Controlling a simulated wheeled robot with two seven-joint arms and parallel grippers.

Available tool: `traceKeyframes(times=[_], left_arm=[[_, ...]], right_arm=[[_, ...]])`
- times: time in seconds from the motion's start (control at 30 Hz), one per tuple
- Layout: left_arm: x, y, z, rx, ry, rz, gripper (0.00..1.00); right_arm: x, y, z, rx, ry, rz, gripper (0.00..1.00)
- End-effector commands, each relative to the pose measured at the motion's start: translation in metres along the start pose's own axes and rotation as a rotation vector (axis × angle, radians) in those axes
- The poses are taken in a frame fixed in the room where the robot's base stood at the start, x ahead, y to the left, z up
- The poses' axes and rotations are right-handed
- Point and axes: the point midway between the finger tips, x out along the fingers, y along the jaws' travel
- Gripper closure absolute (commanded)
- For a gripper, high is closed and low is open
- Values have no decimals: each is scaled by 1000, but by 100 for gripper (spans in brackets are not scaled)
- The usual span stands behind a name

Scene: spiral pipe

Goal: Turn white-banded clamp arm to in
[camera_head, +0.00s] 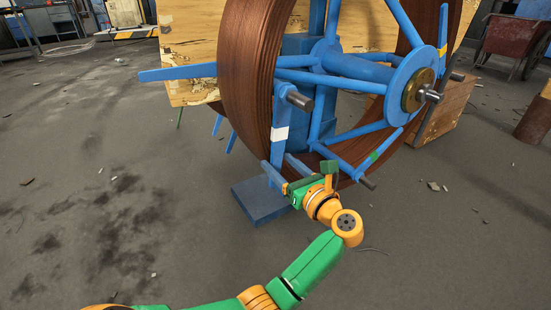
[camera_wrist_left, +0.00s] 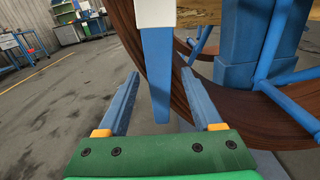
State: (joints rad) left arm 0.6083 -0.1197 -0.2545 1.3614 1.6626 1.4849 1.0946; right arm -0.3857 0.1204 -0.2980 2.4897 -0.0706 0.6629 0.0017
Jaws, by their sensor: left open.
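The white-banded clamp arm (camera_head: 279,112) is a blue bar hanging near upright on the left front of the blue spool frame (camera_head: 334,62). In the left wrist view the arm's blue tapered end (camera_wrist_left: 157,75) hangs between my fingers, with the white band (camera_wrist_left: 155,12) above. My left gripper (camera_head: 277,161) is open around this lower end, one finger on each side, with visible gaps. It also shows in the left wrist view (camera_wrist_left: 158,80). My right gripper is not in view.
Brown coiled pipe (camera_head: 247,75) wraps the frame behind the arm. A yellow-banded arm (camera_head: 443,25) and a green-banded arm (camera_head: 385,147) stand at the right. A blue base plate (camera_head: 258,203) lies on the floor below. The floor at the left is mostly clear.

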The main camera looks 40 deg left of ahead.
Motion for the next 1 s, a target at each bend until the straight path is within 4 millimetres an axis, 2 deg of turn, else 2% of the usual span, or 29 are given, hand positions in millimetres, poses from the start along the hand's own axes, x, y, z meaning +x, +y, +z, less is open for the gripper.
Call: traceKeyframes(times=[0.07,0.1,0.33,1.0], left_arm=[[0,0,0,0,0,0,33],[0,0,0,0,-1,0,38],[0,0,0,0,-1,-1,100],[0,0,-1,0,0,-1,100]], right_arm=[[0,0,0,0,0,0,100],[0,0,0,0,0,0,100],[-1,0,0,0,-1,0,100],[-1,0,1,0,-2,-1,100]])
